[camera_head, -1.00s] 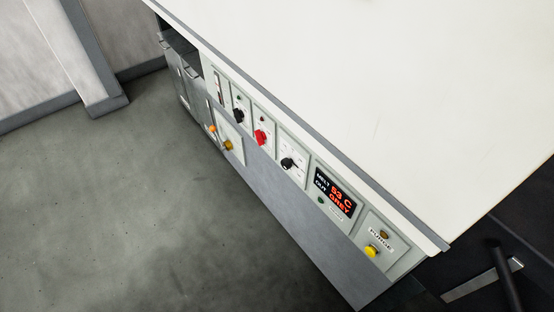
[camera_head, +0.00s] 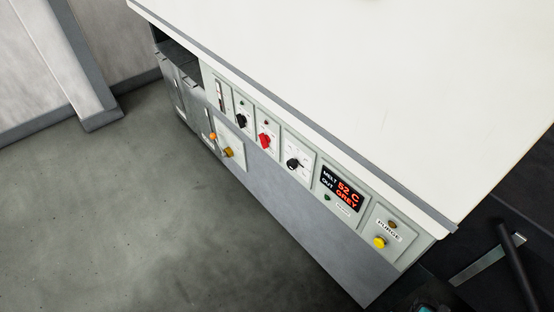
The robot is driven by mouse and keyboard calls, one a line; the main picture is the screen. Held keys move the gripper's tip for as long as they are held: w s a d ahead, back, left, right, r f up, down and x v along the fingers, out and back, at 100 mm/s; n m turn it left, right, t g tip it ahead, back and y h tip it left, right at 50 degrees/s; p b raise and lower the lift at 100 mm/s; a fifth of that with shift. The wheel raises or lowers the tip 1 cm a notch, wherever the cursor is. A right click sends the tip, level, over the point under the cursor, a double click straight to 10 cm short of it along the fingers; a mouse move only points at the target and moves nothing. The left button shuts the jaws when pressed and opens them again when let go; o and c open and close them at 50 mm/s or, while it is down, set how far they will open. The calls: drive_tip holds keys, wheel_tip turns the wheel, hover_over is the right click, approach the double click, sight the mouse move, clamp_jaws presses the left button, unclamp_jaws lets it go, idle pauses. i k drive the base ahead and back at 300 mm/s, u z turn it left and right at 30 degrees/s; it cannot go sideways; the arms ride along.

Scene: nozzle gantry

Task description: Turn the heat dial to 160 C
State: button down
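The control panel (camera_head: 335,222) runs along the front edge of a white-topped bench. A black pointer dial (camera_head: 293,163) with small marks around it sits on a pale plate, left of the display; it looks like the heat dial, but its marks are too small to read. The lit display (camera_head: 342,188) reads MELT 52 C and OUT GREY. A red knob (camera_head: 264,141) and another black knob (camera_head: 242,121) sit further left.
A yellow button (camera_head: 380,242) sits below the PURGE label (camera_head: 389,230). The white bench top (camera_head: 380,80) is clear where seen. Open grey floor (camera_head: 130,220) lies in front.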

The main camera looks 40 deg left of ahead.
sight(292, 164)
drive_tip(key=z, duration=0.1)
drive_tip(key=k, duration=0.15)
drive_tip(key=u, duration=1.75)
drive_tip(key=k, duration=0.9)
drive_tip(key=z, duration=0.15)
drive_tip(key=i, duration=0.7)
